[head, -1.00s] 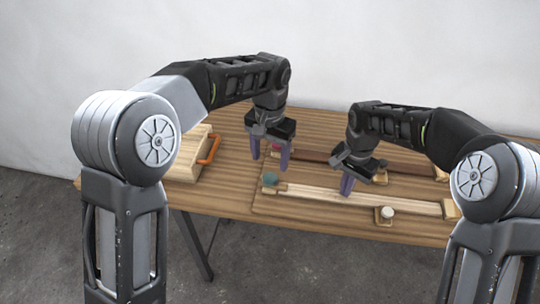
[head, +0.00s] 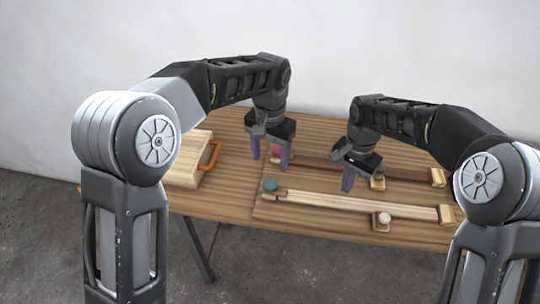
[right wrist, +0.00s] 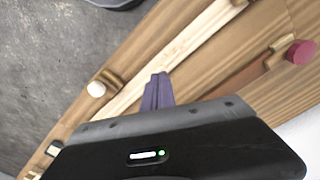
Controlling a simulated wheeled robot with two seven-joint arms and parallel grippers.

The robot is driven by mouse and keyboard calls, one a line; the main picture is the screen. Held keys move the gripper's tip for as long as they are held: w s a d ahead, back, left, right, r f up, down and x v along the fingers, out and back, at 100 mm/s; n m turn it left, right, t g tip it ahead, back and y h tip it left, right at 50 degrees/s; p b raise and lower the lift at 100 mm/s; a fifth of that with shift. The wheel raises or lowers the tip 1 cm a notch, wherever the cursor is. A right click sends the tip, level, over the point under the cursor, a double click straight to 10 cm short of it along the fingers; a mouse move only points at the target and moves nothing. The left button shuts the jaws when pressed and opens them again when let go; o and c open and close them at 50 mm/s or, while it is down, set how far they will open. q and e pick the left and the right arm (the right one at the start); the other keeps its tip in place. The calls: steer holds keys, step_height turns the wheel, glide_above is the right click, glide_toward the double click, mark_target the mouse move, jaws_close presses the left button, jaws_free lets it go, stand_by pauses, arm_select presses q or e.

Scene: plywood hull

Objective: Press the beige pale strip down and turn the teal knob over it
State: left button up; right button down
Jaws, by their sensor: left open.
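The beige pale strip (head: 340,204) lies along the front of a board on the table, its right end at a wooden block. The teal knob (head: 270,185) is at its left end; I cannot tell whether it overlaps the strip. My right gripper (head: 348,182) is shut and empty, its tips appearing just behind the strip in the head view. In the right wrist view its fingers (right wrist: 158,92) are together beside the pale strip (right wrist: 180,55). My left gripper (head: 269,156) is open and empty, behind the teal knob.
A white knob (head: 384,218) stands on a block before the pale strip. A dark brown strip (head: 330,165) with a pink knob (head: 277,150) lies behind. A wooden board with an orange handle (head: 213,156) is left. Bare table lies in front.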

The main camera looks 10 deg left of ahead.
steer(key=shift+r+p, duration=0.4)
steer(key=shift+r, duration=0.45)
steer(key=shift+r+p, duration=0.8)
steer(key=shift+r, duration=1.7)
